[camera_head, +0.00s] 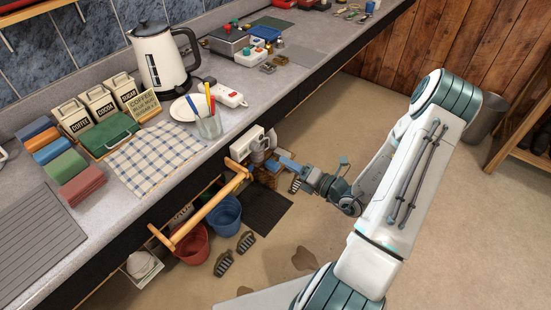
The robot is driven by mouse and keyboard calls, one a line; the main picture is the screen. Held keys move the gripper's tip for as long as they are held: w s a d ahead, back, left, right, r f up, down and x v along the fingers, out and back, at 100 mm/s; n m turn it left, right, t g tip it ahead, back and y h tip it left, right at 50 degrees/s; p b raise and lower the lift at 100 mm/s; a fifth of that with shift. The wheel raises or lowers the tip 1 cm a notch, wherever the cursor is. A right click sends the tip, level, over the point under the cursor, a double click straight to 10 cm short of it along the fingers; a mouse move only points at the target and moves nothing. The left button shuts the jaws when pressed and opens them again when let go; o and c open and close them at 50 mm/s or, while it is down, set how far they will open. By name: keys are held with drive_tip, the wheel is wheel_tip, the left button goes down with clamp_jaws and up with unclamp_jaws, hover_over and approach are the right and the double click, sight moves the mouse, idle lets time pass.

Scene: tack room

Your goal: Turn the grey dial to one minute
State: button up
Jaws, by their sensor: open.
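A white box (246,142) is fixed on the front face of the counter. A grey round part on its right side looks like the grey dial (258,156); its markings and setting are too small to read. My gripper (288,172) is open, just to the right of the dial and pointing left toward it. A gap shows between the gripper and the dial, and nothing is seen between the fingers.
A wooden rail (212,208) juts out from the counter front, left of the box. Below are a blue bucket (225,214), a red bucket (192,246) and brushes (246,242). Floor is open at right.

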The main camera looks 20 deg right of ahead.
drive_tip(key=v, duration=0.3)
idle(0.5)
drive_tip(key=s+a+r+n+g, duration=0.5)
drive_tip(key=a+n+g, duration=0.2)
drive_tip(key=n, duration=0.5)
drive_tip(key=s+a+r+n+g, duration=0.5)
drive_tip(key=n+g, duration=0.3)
drive_tip(key=n, duration=0.3)
drive_tip(key=s+d+r+n+t+h, duration=0.1)
drive_tip(key=s+r+n+h, duration=0.2)
drive_tip(key=n, duration=0.6)
drive_tip(key=s+d+r+n+t+h, duration=0.2)
drive_tip(key=s+r+n+h, duration=0.1)
drive_tip(key=r+n+h, duration=0.3)
drive_tip(key=n+h, duration=0.1)
drive_tip(key=n, duration=0.1)
drive_tip(key=shift+d+r+n+h, duration=0.15)
drive_tip(key=shift+r+n+h, duration=0.15)
drive_tip(key=shift+n, duration=0.1)
drive_tip(key=shift+s, duration=0.15)
